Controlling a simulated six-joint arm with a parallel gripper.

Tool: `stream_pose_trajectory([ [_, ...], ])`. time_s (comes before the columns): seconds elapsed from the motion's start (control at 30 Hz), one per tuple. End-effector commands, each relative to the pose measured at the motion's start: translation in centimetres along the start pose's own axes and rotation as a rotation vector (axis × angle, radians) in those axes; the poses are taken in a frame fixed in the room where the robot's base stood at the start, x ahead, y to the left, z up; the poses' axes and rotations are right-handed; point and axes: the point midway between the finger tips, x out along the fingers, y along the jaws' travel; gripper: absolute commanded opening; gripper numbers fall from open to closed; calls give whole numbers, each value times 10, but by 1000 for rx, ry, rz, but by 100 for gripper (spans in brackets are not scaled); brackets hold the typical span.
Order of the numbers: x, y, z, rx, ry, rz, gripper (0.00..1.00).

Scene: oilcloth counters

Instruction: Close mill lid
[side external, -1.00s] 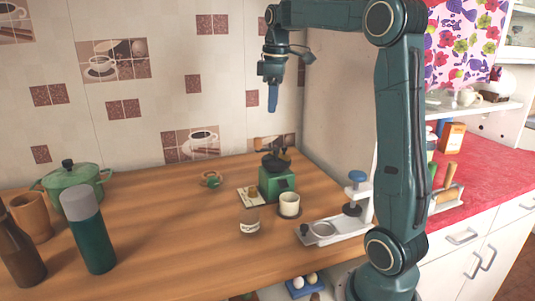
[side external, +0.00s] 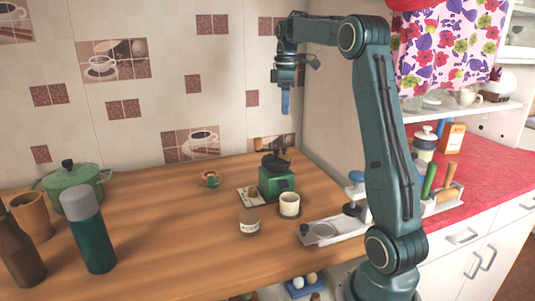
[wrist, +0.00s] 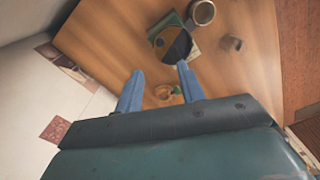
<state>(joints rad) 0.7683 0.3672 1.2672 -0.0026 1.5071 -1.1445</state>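The mill (side external: 277,183) is a green box with a dark bowl-like top, standing on the wooden counter near the tiled wall. A brown and dark flap, seemingly its lid, stands raised above the bowl; its exact angle is hard to tell. In the wrist view the mill's dark round top (wrist: 172,43) shows beyond the fingertips, partly orange-brown on its left. My gripper (side external: 286,113) hangs in the air well above the mill, fingers pointing down. In the wrist view its two blue fingers (wrist: 160,69) are spread apart with nothing between them.
A glass jar (side external: 249,222), a small cup (side external: 210,179) and a metal stand base (side external: 318,231) are nearby. The counter's left middle is clear.

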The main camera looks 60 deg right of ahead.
Motion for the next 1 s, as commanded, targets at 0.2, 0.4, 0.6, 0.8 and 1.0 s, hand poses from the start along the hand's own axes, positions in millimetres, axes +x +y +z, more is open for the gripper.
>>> stream_pose_trajectory([
  [0.2, 26, -1, 0, 0, -1, -3, 39],
  [0.4, 56, -1, 0, 0, -1, -3, 39],
  [0.6, 86, -1, 0, 0, -1, -3, 39],
  [0.8, 110, -1, 0, 0, -1, -3, 39],
  [1.0, 122, -1, 0, 1, 0, -1, 39],
])
